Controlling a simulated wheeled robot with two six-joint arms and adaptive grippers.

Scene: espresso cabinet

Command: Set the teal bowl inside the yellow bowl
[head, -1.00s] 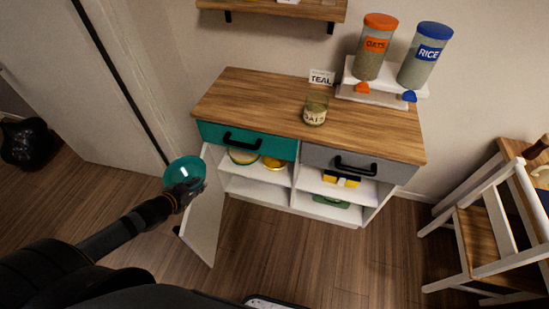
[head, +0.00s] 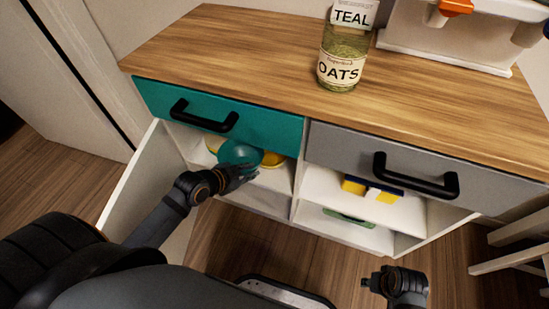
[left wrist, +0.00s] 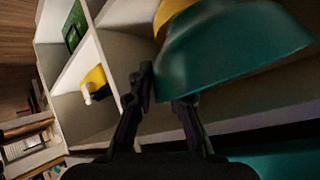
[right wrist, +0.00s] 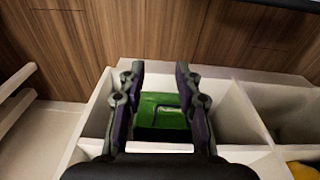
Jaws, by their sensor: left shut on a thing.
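My left gripper (head: 243,172) is shut on the teal bowl (head: 238,153) at its edge, in the opening of the left cabinet compartment under the teal drawer. The teal bowl also fills the upper right of the left wrist view (left wrist: 235,50). The yellow bowl (head: 273,160) is on the upper shelf, just right of the teal bowl and partly hidden by it. Whether the two bowls touch cannot be told. Something yellow shows behind the teal bowl in the left wrist view (left wrist: 172,12). My right gripper (head: 374,284) is open and empty in front of the cabinet; its fingers are apart in the right wrist view (right wrist: 160,85).
Another yellow-edged dish (head: 213,145) is behind the teal bowl at left. The open door (head: 135,180) stands left of my left arm. The teal drawer (head: 215,115) is just above. A divider (head: 299,185) separates the right shelves, with a yellow-and-blue item (head: 370,188) and a green item (head: 348,217).

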